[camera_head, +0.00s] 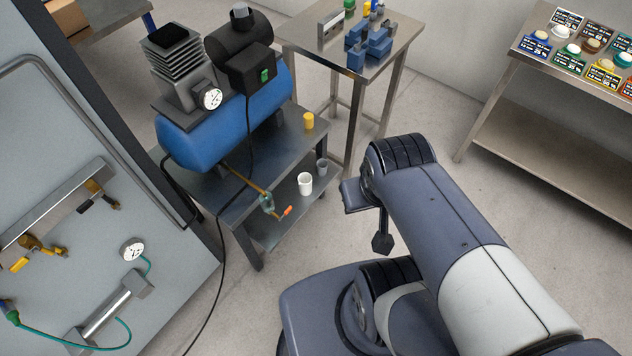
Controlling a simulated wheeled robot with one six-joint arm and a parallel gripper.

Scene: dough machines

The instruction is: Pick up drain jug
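A white open-topped cup (305,184), which looks like the drain jug, stands upright on the lower shelf of the compressor stand, near its right end. A smaller grey cup (321,167) stands just behind it to the right. My arm is folded at the right, and a dark end part, apparently my gripper (381,240), shows below the elbow. It is to the right of the white cup and apart from it. Most of the gripper is hidden by my arm, so its opening and any content cannot be seen.
A blue compressor (225,125) sits on the stand's top (240,180). A clear bowl (267,203) and orange-tipped valve (286,211) hang near the cups. A yellow cylinder (308,121) stands above. A black cable (219,270) crosses the floor. Open floor lies right of the stand.

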